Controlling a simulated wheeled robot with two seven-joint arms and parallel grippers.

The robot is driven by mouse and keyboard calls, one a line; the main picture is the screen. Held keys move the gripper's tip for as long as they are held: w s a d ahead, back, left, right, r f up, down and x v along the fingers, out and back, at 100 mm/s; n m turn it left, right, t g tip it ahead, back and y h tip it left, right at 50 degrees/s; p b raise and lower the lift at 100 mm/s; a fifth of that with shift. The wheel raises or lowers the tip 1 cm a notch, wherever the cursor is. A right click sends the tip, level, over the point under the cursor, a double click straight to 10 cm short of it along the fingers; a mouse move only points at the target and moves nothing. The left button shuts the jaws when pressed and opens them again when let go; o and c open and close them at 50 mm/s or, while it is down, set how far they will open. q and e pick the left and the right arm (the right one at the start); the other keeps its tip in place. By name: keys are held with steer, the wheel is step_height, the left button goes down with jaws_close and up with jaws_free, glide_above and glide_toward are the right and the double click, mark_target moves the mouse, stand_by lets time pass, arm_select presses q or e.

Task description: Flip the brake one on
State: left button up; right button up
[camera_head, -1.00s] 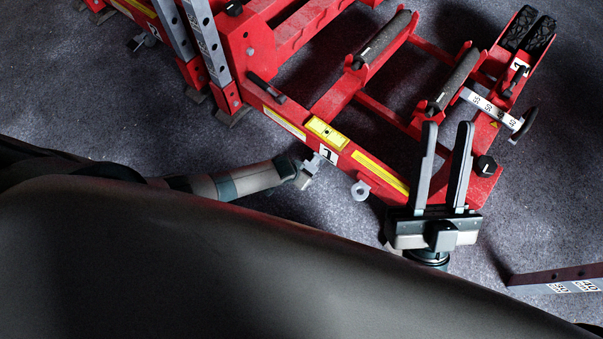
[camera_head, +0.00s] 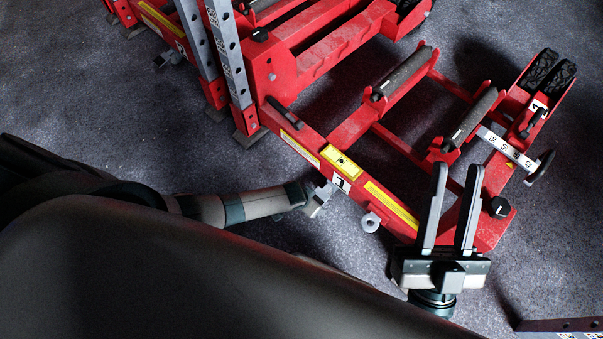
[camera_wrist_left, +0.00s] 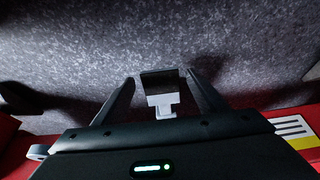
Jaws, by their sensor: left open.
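The red trolley jack (camera_head: 310,150) stands on the floor. On its near side, next to a white label "1" (camera_head: 341,183), a small brake pedal (camera_head: 318,199) with a pale grey stem sticks out. My left arm (camera_head: 235,207) reaches to it and partly hides it; its jaws are not clear in the head view. In the left wrist view, my left gripper (camera_wrist_left: 162,76) is open, with the pedal's dark pad and grey stem (camera_wrist_left: 163,103) showing between the fingers. I cannot tell whether they touch. My right gripper (camera_head: 454,205) is open and empty in front of the jack's right end.
A similar pedal (camera_head: 168,59) is at the jack's upper left. A grey eye ring (camera_head: 370,222) and yellow labels (camera_head: 391,205) sit right of label "1". Black rollers (camera_head: 405,72), black wheels (camera_head: 545,75) and a black lever (camera_head: 283,112) are on the jack.

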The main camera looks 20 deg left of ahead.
steer(key=w+a+f+g+h+p, duration=0.1)
steer(key=w+f+g+h+p, duration=0.2)
steer(key=f+g, duration=0.7)
arm_select(q)
steer(key=p+v, duration=0.4)
steer(key=v, duration=1.2)
steer(key=shift+r, duration=0.15)
arm_select(e)
steer(key=s+d+f+g, duration=0.1)
steer(key=f+g, duration=0.1)
steer(key=f, duration=0.4)
steer(key=s+d+f+g+h, duration=0.1)
steer(key=s+d+f+g, duration=0.1)
steer(key=f, duration=0.5)
steer(key=shift+s+d+m+g+h, duration=0.25)
steer(key=shift+s+m+g+h, duration=0.05)
steer(key=shift+g, duration=0.3)
arm_select(q)
steer(key=shift+s, duration=0.1)
